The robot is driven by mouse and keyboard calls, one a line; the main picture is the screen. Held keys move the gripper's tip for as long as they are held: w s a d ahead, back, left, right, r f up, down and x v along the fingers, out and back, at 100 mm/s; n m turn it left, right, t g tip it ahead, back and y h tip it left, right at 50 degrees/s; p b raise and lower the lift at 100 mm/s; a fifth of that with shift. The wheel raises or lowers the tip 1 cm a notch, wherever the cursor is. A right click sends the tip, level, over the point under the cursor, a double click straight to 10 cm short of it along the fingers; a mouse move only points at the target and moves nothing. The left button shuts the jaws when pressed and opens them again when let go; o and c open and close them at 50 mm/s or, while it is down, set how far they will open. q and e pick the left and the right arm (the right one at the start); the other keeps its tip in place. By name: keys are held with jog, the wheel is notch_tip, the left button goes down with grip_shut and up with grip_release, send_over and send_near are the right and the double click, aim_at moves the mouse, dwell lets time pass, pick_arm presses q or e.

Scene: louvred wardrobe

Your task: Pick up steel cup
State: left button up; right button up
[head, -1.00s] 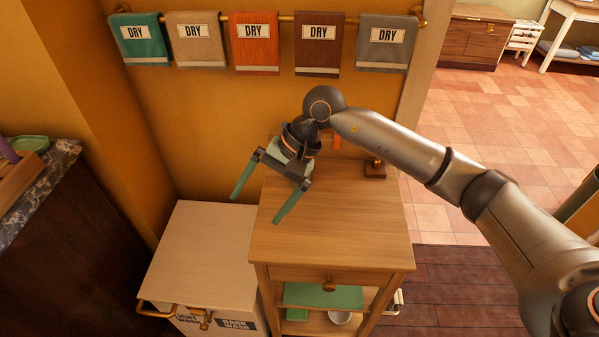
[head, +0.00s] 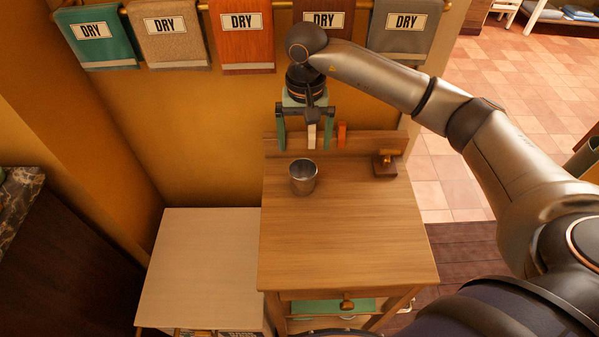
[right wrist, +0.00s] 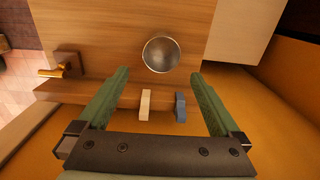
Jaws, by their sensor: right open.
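The steel cup (head: 303,177) stands upright on the wooden cabinet top (head: 340,235), towards its back left. My right gripper (head: 305,147) is open and empty, with green fingers, behind the cup near the wall. In the right wrist view, the cup (right wrist: 161,54) lies ahead of the two fingertips, between their lines and apart from them. My left gripper is not in view.
A brass-handled wooden block (head: 385,163) stands at the cabinet's back right. White (right wrist: 144,104) and blue-grey (right wrist: 181,107) pieces sit at the back ledge, with an orange piece (head: 341,134) beside them. Towels (head: 244,35) hang above. A lower pale cabinet (head: 205,265) stands left.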

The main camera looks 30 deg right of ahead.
aim_at(303, 169)
jog(key=f, duration=0.5)
jog(key=f+p, duration=0.1)
jog(key=f, duration=0.3)
jog(key=shift+s+a+f, duration=0.15)
jog(key=shift+a+f, duration=0.05)
jog(key=shift+f, duration=0.15)
jog(key=c, duration=1.3)
jog(key=shift+r, duration=0.15)
